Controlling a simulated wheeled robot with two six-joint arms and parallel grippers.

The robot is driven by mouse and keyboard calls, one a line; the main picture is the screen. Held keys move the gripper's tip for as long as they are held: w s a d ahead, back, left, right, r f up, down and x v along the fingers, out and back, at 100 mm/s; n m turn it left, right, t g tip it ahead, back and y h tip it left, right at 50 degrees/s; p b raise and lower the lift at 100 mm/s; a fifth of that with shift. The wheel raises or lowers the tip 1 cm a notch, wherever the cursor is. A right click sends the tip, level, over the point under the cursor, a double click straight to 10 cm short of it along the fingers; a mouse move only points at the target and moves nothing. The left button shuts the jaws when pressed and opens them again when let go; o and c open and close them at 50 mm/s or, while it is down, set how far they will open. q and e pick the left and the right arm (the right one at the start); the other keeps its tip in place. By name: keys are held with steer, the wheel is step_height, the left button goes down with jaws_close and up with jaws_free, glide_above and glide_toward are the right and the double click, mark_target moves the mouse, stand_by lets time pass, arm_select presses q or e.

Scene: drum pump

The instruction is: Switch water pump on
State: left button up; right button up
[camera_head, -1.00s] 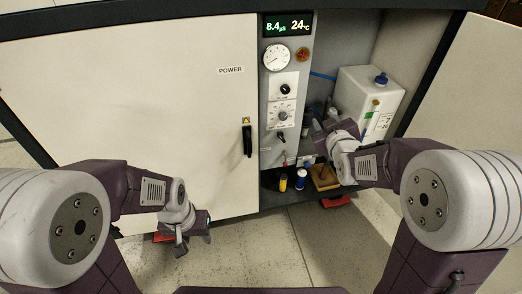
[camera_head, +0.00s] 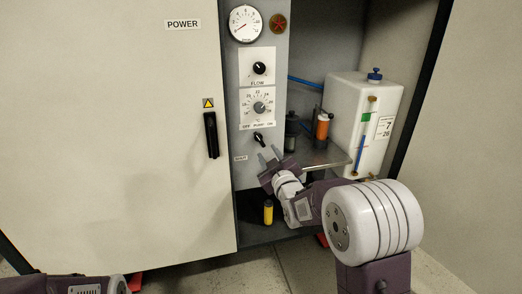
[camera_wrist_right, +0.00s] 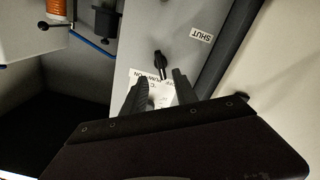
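The pump switch (camera_head: 258,137) is a small black lever low on the grey control panel (camera_head: 279,80), under the label OFF PUMP ON. It also shows in the right wrist view (camera_wrist_right: 161,60), just beyond my fingertips. I cannot tell which setting it points to. My right gripper (camera_head: 270,155) is just below the switch in the head view. Its two fingers (camera_wrist_right: 160,82) are apart with nothing held between them, and a gap to the switch seems to remain. My left arm shows only at the bottom left edge; its gripper is out of view.
A white cabinet door (camera_head: 110,120) with a black handle (camera_head: 211,135) stands left of the panel. To the right are a dark bottle (camera_head: 291,133), an orange cylinder (camera_head: 322,127) and a white tank (camera_head: 365,125). A yellow bottle (camera_head: 268,212) stands low near my right wrist.

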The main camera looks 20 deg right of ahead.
mark_target(261, 142)
steer(key=w+b, duration=0.1)
steer(key=w, duration=0.2)
steer(key=w+b, duration=0.1)
steer(key=w, duration=0.3)
steer(key=shift+w+f+b, duration=0.2)
steer(key=shift+w+b, duration=0.05)
steer(key=shift+b, duration=0.1)
steer(key=shift+w, duration=0.4)
steer(key=shift+r, duration=0.1)
jaws_close()
